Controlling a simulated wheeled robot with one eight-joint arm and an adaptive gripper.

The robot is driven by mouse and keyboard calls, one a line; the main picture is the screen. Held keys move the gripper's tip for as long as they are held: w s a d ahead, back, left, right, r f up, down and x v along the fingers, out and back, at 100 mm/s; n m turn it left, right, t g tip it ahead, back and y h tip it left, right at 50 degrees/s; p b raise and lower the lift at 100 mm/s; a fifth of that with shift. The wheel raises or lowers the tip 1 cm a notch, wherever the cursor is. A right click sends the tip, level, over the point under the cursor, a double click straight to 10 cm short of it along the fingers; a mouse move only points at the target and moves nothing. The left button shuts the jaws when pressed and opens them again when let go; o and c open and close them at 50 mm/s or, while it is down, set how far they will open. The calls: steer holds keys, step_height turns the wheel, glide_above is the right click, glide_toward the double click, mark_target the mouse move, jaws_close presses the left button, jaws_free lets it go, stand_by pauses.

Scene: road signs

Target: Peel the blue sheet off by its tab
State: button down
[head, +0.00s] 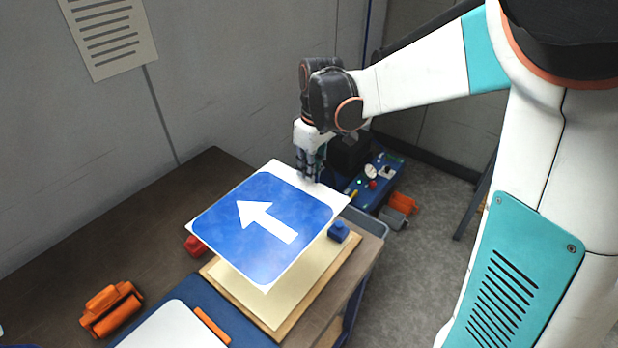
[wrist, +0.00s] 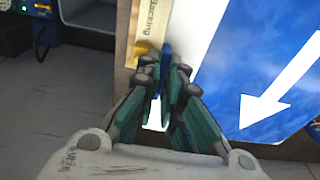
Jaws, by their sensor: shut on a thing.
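The blue sheet (head: 220,230) has a white border and a white arrow. In the head view it is above a cream backing board (head: 268,305) with a wooden rim, and the board shows beneath its near edge. My gripper (head: 311,178) is at the sheet's far edge, pointing down, shut on it. The wrist view shows my fingers (wrist: 161,78) close together, with the sheet (wrist: 260,65) on the right and the board (wrist: 150,22), lettered "Backing", ahead. The tab is mostly hidden by the fingers.
A blue block (head: 338,231) is by the board's right side and a red block (head: 195,246) at its left. An orange tool (head: 110,310) lies on the brown table (head: 130,215). A white panel (head: 175,328) is at the front. A blue equipment unit (head: 375,185) stands behind right.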

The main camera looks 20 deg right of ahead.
steer(key=shift+r+p, duration=1.3)
steer(key=shift+r, duration=0.75)
